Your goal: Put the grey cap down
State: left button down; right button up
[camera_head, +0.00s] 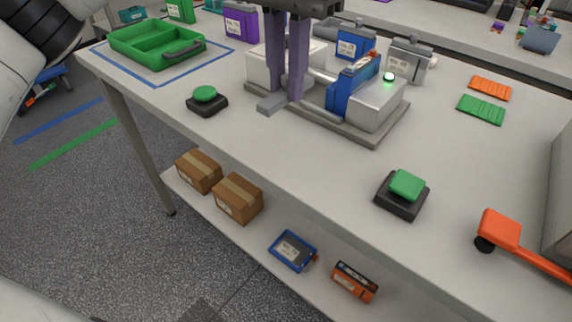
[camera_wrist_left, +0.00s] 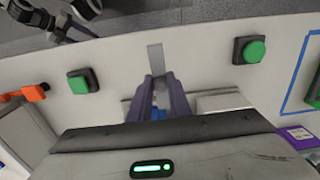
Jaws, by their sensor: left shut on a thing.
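My left gripper (camera_head: 284,98) comes down from the top of the head view over the battery fixture (camera_head: 376,132). Its two purple fingers are close together around a flat grey piece, which looks like the grey cap (camera_head: 271,104). The grey piece sticks out past the fingertips in the left wrist view (camera_wrist_left: 155,58). It is low, near the front left of the fixture; I cannot tell whether it touches the base. A blue battery module (camera_head: 352,88) stands tilted in the fixture, beside a silver block with a lit green light. My right gripper is not in view.
Black-based green buttons stand at the left (camera_head: 206,100) and front right (camera_head: 404,192). A green tray (camera_head: 152,46) stands at the back left. A grey module (camera_head: 408,62) and a purple module (camera_head: 240,24) stand behind. An orange handle (camera_head: 500,228) is at the right.

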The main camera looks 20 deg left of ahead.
aim_at(287, 149)
pick_arm(q)
jog(key=shift+d+f, duration=0.15)
jog(key=shift+f, duration=0.35)
notch_tip(287, 149, down, 4)
jog(key=shift+s+r, duration=0.1)
jog(key=shift+r, duration=0.05)
jog(key=shift+f+b, duration=0.55)
jog(key=shift+f, duration=2.2)
jog(key=shift+f, duration=0.1)
jog(key=c, duration=1.6)
grip_release()
jog(key=shift+c, duration=0.2)
